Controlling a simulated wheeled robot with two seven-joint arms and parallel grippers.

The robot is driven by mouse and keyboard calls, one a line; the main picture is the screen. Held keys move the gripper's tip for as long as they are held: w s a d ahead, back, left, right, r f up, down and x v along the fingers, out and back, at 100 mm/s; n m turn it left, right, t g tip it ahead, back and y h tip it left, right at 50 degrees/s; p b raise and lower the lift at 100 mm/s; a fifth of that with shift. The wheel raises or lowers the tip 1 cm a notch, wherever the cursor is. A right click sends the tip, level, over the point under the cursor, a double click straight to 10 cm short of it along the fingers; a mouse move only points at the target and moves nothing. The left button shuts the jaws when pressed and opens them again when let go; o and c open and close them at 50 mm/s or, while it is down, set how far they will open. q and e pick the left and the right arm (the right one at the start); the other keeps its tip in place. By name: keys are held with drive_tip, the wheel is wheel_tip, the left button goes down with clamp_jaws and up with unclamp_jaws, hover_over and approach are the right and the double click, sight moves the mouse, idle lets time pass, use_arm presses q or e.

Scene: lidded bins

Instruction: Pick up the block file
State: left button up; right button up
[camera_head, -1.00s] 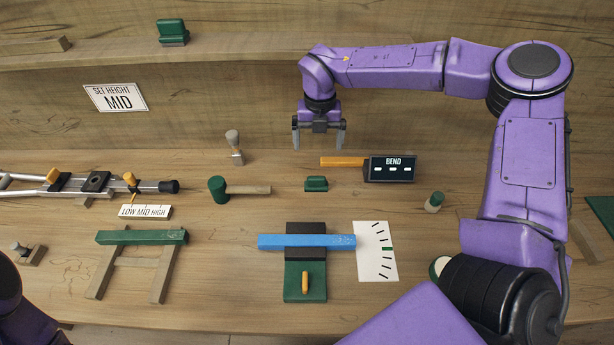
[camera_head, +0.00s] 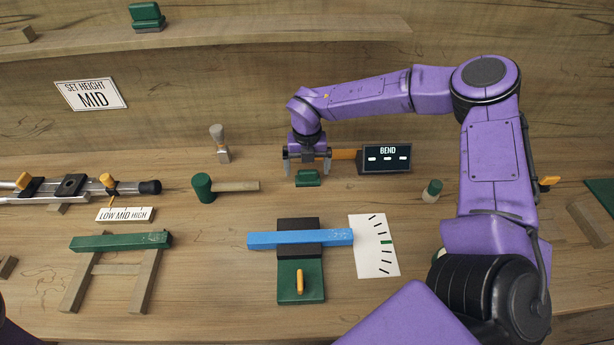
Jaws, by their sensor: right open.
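The small green block on the bench, which looks like the block file (camera_head: 308,179), lies in the middle of the wood surface. My right gripper (camera_head: 307,167) is open and points down just above and behind it. Its two fingers stand at the left and right of the block, and I cannot tell whether they touch it. Nothing shows held between them. My left gripper is not in view; only a bit of purple arm shows at the bottom left corner.
A hammer with a green head (camera_head: 203,187) lies to the left. A blue bar (camera_head: 300,238) rests on a dark fixture in front. A green-topped peg (camera_head: 432,190) stands further right.

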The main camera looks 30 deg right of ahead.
sight(307, 170)
wheel_tip(307, 170, down, 4)
drive_tip(key=shift+d+r, duration=0.1)
drive_tip(key=shift+r, duration=0.05)
drive_tip(key=c, duration=1.1)
wheel_tip(307, 170, up, 9)
drive_tip(key=shift+r+b, duration=0.1)
drive_tip(key=shift+b, duration=0.55)
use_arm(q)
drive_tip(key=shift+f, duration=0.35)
use_arm(e)
drive_tip(key=shift+r, duration=0.5)
